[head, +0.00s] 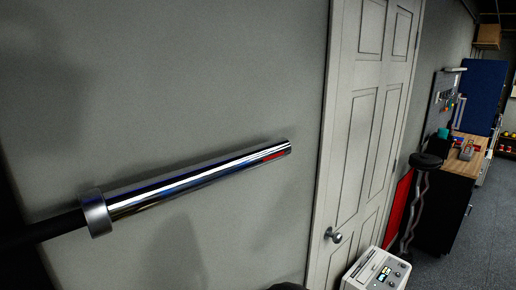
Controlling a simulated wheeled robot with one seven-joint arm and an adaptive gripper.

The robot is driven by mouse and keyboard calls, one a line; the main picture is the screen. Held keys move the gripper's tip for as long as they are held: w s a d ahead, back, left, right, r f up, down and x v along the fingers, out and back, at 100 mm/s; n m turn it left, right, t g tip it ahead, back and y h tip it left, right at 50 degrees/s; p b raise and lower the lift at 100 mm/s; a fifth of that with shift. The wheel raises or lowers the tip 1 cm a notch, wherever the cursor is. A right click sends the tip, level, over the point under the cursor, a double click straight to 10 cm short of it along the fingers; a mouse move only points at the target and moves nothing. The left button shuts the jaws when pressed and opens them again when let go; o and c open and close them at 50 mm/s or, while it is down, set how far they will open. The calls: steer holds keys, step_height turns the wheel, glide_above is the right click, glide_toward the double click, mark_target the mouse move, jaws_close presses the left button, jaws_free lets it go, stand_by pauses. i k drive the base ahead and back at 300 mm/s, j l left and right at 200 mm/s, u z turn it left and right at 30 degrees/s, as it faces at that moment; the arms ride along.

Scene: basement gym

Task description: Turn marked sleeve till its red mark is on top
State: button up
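The marked sleeve (190,186) is a long shiny chrome cylinder that runs across the head view, rising from lower left to upper right. A thick grey collar (97,213) sits at its left end, with a dark shaft beyond it. A short red mark (273,155) shows near the sleeve's right end, on the side facing me and towards the lower edge, not on top. No gripper shows in this view, and nothing touches the visible part of the sleeve.
A grey wall (190,70) stands behind the sleeve. A white panelled door (365,120) is to its right. A white device with buttons (377,270) stands at the lower right, and a wooden-topped bench (470,160) stands farther back. Grey floor (475,240) lies open there.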

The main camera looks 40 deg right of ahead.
mark_target(128, 202)
steer(key=l+u, duration=0.7)
steer(key=k+l+u, duration=0.15)
steer(key=l+u, duration=0.2)
steer(key=k+l, duration=0.1)
steer(key=l, duration=0.3)
steer(key=k+l+u, duration=0.1)
steer(key=l, duration=0.3)
steer(key=k+l, duration=0.2)
steer(key=l, duration=0.2)
steer(key=k+l, duration=0.1)
steer(key=l, duration=0.25)
steer(key=l+u, duration=0.05)
